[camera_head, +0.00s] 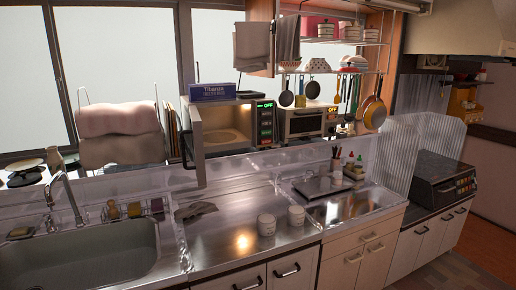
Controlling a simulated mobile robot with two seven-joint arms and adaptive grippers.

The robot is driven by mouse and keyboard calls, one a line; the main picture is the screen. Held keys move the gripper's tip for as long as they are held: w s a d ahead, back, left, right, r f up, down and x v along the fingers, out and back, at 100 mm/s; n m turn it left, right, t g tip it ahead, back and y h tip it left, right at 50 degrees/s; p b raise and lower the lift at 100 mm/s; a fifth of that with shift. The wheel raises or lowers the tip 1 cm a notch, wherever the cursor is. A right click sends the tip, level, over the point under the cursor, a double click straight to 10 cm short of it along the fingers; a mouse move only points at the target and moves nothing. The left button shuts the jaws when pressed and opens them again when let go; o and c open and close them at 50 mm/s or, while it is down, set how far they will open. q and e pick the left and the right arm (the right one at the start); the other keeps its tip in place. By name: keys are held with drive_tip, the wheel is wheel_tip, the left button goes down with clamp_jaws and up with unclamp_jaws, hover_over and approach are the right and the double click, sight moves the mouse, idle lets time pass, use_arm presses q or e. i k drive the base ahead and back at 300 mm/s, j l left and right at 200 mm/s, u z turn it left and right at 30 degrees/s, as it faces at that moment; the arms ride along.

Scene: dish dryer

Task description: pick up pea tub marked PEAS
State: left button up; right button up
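Neither of my grippers is in view.
A sink (90,255) is at the left. A microwave (222,133) with its door open stands behind the counter (225,238). A dark tray (322,188) and bottles stand at the right.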

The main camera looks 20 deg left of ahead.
sight(266, 221)
drive_tip(key=i+j+u, duration=0.1)
drive_tip(key=j+u, duration=0.2)
drive_tip(key=u, duration=0.15)
drive_tip(key=i+j+u, duration=0.15)
drive_tip(key=j+u, duration=0.15)
drive_tip(key=u, duration=0.15)
